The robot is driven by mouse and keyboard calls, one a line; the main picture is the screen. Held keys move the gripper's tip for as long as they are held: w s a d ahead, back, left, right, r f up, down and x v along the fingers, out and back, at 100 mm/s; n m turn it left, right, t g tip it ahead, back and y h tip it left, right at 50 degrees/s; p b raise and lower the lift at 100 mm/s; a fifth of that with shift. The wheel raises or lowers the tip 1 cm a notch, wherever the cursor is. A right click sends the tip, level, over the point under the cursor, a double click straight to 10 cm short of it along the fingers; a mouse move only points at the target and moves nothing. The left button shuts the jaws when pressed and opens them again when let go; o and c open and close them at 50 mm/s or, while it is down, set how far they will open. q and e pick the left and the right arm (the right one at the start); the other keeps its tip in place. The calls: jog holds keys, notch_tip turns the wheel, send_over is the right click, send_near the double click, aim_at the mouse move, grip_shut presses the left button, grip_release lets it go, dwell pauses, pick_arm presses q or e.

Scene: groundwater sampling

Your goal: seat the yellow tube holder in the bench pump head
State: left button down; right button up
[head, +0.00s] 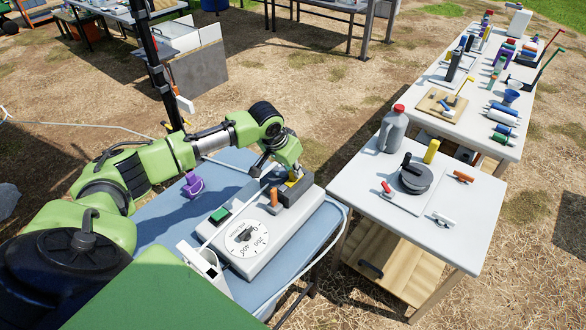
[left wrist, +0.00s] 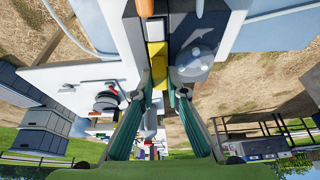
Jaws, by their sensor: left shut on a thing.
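The bench pump (head: 246,238), a light grey box with a round dial and a green button, stands on the blue-topped table. Its pump head (head: 298,191) is at the far right end, and my left gripper (head: 288,174) is right over it. In the left wrist view the green fingers of my left gripper (left wrist: 157,82) are shut on the yellow tube holder (left wrist: 157,68). The holder is beside the grey round part with an arrow (left wrist: 194,58) of the pump head. I cannot tell whether it is fully seated. My right gripper is not in view.
An orange part (head: 274,198) stands upright on the pump near my gripper. A purple bucket (head: 194,186) is behind the pump. The white table (head: 440,242) at right holds a grey jug (head: 392,130), a dark reel (head: 415,177) and small tools. Bare ground separates the tables.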

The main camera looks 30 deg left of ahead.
pick_arm(q)
jog(key=c, duration=2)
grip_release()
jog(key=shift+s+r, duration=0.1)
jog(key=shift+r, duration=0.35)
jog(key=b+v, duration=0.1)
jog(key=v, duration=1)
jog(key=shift+r, duration=0.15)
